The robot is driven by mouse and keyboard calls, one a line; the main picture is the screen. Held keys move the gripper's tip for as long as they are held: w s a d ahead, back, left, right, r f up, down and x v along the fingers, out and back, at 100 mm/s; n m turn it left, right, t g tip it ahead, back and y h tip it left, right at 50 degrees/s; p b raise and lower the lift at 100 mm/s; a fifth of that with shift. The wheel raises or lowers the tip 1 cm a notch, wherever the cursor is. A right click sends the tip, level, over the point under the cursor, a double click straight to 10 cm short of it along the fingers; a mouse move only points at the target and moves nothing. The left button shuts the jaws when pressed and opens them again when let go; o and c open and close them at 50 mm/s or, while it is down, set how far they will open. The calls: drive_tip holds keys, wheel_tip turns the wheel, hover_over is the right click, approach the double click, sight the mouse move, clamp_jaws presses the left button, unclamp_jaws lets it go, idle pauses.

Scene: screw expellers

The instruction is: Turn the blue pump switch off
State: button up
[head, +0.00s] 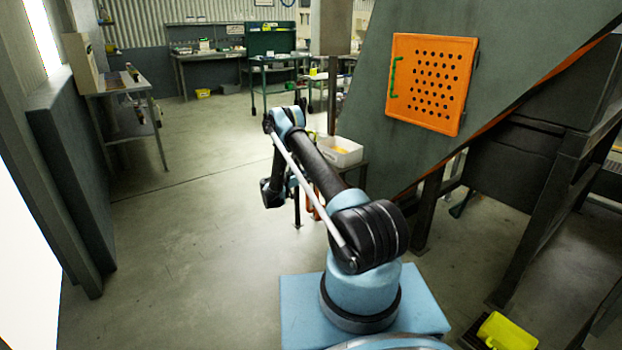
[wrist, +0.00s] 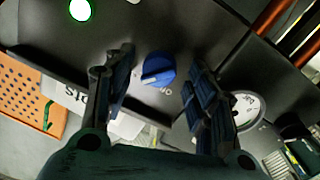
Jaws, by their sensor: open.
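The blue pump switch (wrist: 158,69) is a round blue knob with a raised grip bar, on a dark panel in the wrist view. Partly hidden white lettering sits just below it. My gripper (wrist: 158,88) is open, with one finger to the left of the knob and one to the right. Neither finger visibly touches the knob, though the depth gap is hard to judge. In the head view my arm reaches forward, and its gripper end (head: 300,215) is mostly hidden. The switch cannot be made out there.
A green lit lamp (wrist: 80,10) and a round white gauge (wrist: 243,108) are on or near the panel. Copper-coloured pipes (wrist: 270,15) run at upper right. An orange perforated hatch (head: 432,82) is on the machine at right. A white bin (head: 340,151) stands behind my arm. Left floor is clear.

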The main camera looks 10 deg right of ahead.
drive_tip(key=c, duration=1.1)
drive_tip(key=shift+o, duration=0.2)
drive_tip(key=shift+n, duration=0.3)
drive_tip(key=shift+f+n+t, duration=0.1)
drive_tip(key=shift+n+t, duration=0.25)
drive_tip(key=shift+n, duration=3.65)
drive_tip(key=shift+f+n+t, duration=0.1)
drive_tip(key=shift+n+t, duration=0.25)
drive_tip(key=shift+n, duration=3.65)
